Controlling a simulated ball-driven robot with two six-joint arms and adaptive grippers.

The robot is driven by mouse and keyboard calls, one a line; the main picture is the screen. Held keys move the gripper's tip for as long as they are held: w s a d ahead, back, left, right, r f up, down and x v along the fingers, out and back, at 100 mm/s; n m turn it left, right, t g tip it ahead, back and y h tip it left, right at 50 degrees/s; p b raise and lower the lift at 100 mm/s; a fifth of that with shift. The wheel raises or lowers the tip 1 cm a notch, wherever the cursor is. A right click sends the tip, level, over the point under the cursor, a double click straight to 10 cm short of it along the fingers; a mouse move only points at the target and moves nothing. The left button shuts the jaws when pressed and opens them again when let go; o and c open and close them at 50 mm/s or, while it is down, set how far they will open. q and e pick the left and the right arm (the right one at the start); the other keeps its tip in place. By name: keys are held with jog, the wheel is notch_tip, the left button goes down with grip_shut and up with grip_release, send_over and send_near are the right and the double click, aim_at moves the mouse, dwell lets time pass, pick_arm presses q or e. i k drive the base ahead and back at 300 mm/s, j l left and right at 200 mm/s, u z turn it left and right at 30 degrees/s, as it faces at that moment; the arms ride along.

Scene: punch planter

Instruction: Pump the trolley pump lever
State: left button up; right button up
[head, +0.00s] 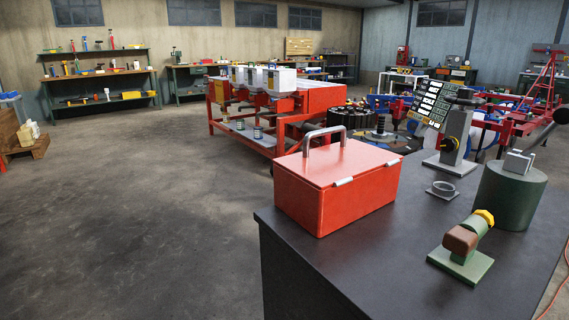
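Neither of my grippers shows in the head view. No part is marked as the trolley pump lever, so I cannot tell for sure which one it is. A dark rod with a black knob (560,117) slants in at the right edge, behind the dark worktop. A red wheeled-looking frame (515,122) with a tall red upright stands behind it. A large red stand (315,98) with white-topped units is in the middle of the room. The base of the red frame is partly hidden by things on the worktop.
The dark worktop (340,265) fills the lower right. On it stand a red toolbox (335,190), a green cylinder (508,197), a green-based device with a yellow knob (465,250) and a grey ring (442,190). The concrete floor (140,220) at left is clear.

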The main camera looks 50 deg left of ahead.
aim_at(561, 116)
jog(key=j, duration=0.65)
jog(key=k+j+z, duration=0.1)
jog(key=j, duration=0.5)
jog(key=k+j, duration=0.15)
jog(key=j, duration=0.5)
jog(key=i+j+z, duration=0.1)
jog(key=i+j, duration=0.45)
jog(key=j, duration=0.2)
jog(key=k, duration=0.2)
jog(key=i, duration=0.2)
jog(key=z, duration=0.05)
